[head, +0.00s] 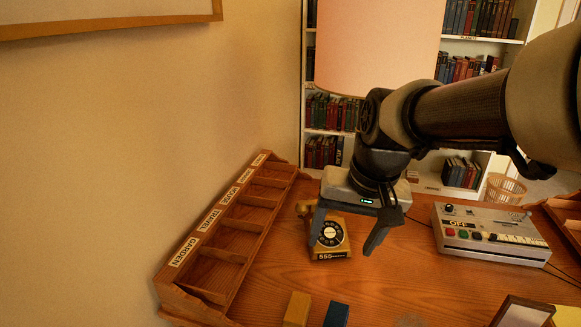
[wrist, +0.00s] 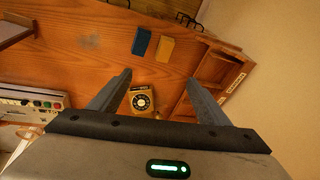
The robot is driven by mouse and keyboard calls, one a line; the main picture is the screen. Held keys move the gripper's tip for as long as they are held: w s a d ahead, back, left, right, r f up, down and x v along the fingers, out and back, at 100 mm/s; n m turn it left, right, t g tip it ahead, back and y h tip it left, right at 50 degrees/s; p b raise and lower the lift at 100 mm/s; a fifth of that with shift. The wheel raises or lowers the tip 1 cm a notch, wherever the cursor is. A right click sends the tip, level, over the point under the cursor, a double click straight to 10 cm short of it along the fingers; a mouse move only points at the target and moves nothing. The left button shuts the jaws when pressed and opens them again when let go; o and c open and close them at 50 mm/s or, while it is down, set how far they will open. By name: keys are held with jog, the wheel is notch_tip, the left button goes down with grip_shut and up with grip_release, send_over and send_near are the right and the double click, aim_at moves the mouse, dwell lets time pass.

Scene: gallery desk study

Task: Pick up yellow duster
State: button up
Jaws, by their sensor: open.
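The yellow duster (head: 297,309) is a small block on the wooden desk at the bottom of the head view, cut off by the frame's lower edge. It also shows whole in the wrist view (wrist: 166,48), beyond my fingertips and slightly right of centre. A similar blue block (head: 336,315) lies beside it with a narrow gap; it shows in the wrist view (wrist: 142,41) too. My gripper (head: 342,247) is open and empty above the desk, over the telephone area, farther back than the duster. Both fingers show in the wrist view (wrist: 160,76), pointing toward the desk.
A yellow rotary telephone (head: 330,238) stands behind the duster, below my gripper. A labelled wooden rack (head: 243,213) runs along the left wall. A grey button console (head: 490,234) stands right. A dark-framed item (head: 522,312) is at lower right. Bare desk (head: 420,280) lies between.

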jog(key=w+a+f+m+g+b, duration=0.1)
jog(key=w+a+f+g+b, duration=0.3)
jog(key=w+f, duration=0.7)
jog(key=t+h, duration=0.1)
send_over(298, 306)
notch_tip(298, 306, down, 10)
jog(key=shift+m, duration=0.3)
jog(key=f+b, duration=0.1)
jog(key=f, duration=0.5)
jog(key=f+b, duration=0.1)
jog(key=f, duration=0.4)
jog(key=shift+w+f, duration=0.2)
jog(key=shift+f, duration=0.15)
jog(key=shift+s+f+b, duration=0.2)
jog(key=shift+f+b, duration=0.35)
jog(key=shift+f, duration=2.25)
jog(key=c, duration=1.3)
jog(key=shift+o, duration=0.2)
notch_tip(298, 306, up, 10)
jog(key=shift+r+p, duration=0.1)
jog(key=shift+p, duration=0.6)
